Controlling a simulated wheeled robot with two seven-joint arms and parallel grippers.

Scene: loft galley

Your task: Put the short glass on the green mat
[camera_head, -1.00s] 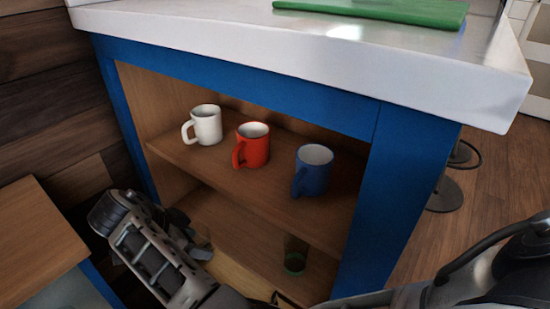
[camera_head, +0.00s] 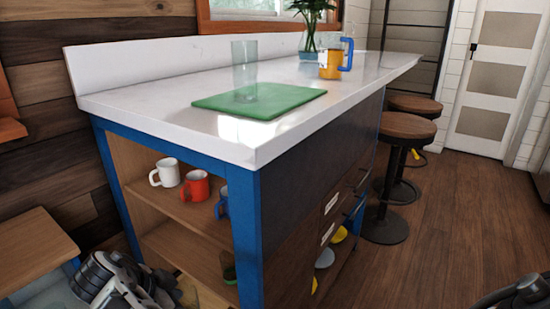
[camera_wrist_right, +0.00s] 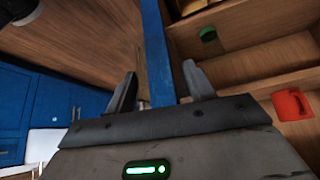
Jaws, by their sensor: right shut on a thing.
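The green mat (camera_head: 285,97) lies on the white countertop, with a tall clear glass (camera_head: 244,68) standing on it. My right gripper (camera_wrist_right: 160,88) shows in the right wrist view, its fingers apart and shut on a see-through thing, taken as the short glass. Its outline is barely visible against the blue post behind. My left gripper (camera_head: 165,290) is low at the left by the cabinet's lower shelf, and its fingers are too unclear to judge. A small green glass (camera_head: 229,272) stands on that lower shelf and also shows in the right wrist view (camera_wrist_right: 208,35).
White (camera_head: 165,173), red (camera_head: 195,186) and blue (camera_head: 222,203) mugs stand on the upper shelf. A yellow mug (camera_head: 330,64) and a vase with a plant (camera_head: 310,38) stand farther back on the counter. The counter's front right is clear. Stools (camera_head: 408,127) stand at the right.

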